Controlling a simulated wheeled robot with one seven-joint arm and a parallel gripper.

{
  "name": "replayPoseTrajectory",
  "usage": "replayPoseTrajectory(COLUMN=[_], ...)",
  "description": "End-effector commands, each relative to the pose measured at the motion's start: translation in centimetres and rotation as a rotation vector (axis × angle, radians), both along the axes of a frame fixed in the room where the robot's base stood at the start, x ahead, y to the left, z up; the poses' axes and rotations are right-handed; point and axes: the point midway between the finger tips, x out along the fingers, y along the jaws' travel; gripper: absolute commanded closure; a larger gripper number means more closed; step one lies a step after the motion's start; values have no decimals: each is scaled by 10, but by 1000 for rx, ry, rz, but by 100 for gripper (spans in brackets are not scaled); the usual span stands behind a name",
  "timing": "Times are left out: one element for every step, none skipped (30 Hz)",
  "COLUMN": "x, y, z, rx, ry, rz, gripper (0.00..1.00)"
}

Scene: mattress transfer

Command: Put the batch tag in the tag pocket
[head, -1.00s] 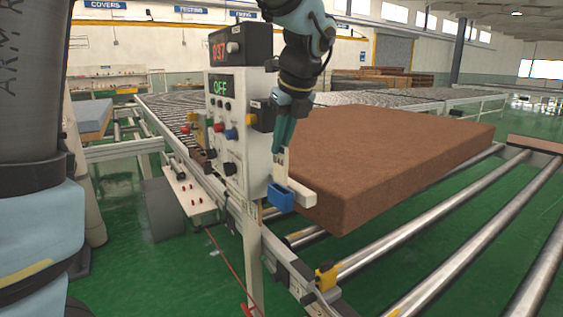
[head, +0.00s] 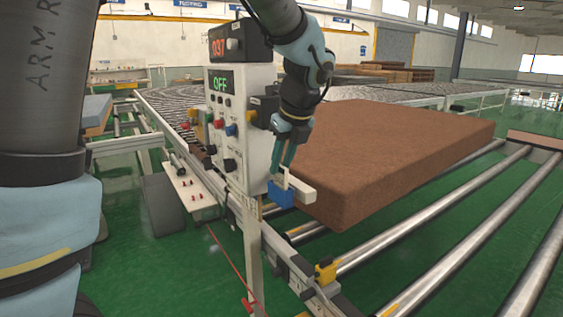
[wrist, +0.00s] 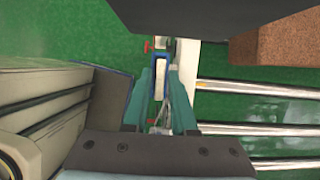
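The batch tag shows as a white piece (wrist: 159,63) inside the blue rim of the tag pocket in the wrist view. In the head view its pale upper part (head: 286,181) stands up out of the blue tag pocket (head: 279,195). The pocket is fixed beside the lower right edge of the control box. My gripper (head: 281,168) is just above the pocket, pointing down. In the wrist view its teal fingers are spread either side of the tag, with green floor visible between them. How deep the tag sits is hidden by the pocket wall.
The control box (head: 240,130), with knobs and an OFF display, stands close left of my gripper. A brown mattress (head: 400,150) lies on the conveyor right behind it. A white bar (head: 304,191) juts out beside the pocket. Bare rollers (head: 430,235) run at the right.

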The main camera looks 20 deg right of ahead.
Motion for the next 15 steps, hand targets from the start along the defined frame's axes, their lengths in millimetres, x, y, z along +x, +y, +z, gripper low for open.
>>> replayPoseTrajectory(x=[0,0,0,0,0,0,0,0,0,0,0,0,0,0,-2], y=[0,0,0,0,0,0,0,0,0,0,0,0,0,0,-1], z=[0,0,0,0,0,0,0,0,0,0,1,2,3,5,8], rx=[0,0,0,0,0,0,0,0,0,0,0,0,0,0,-1], ry=[0,0,0,0,0,0,0,0,0,0,0,0,0,-1,-1], rz=[0,0,0,0,0,0,0,0,0,0,0,0,0,-1,-2], gripper=[68,65,61,58,58,58,58,58,58,58,58,58,58,58,58])
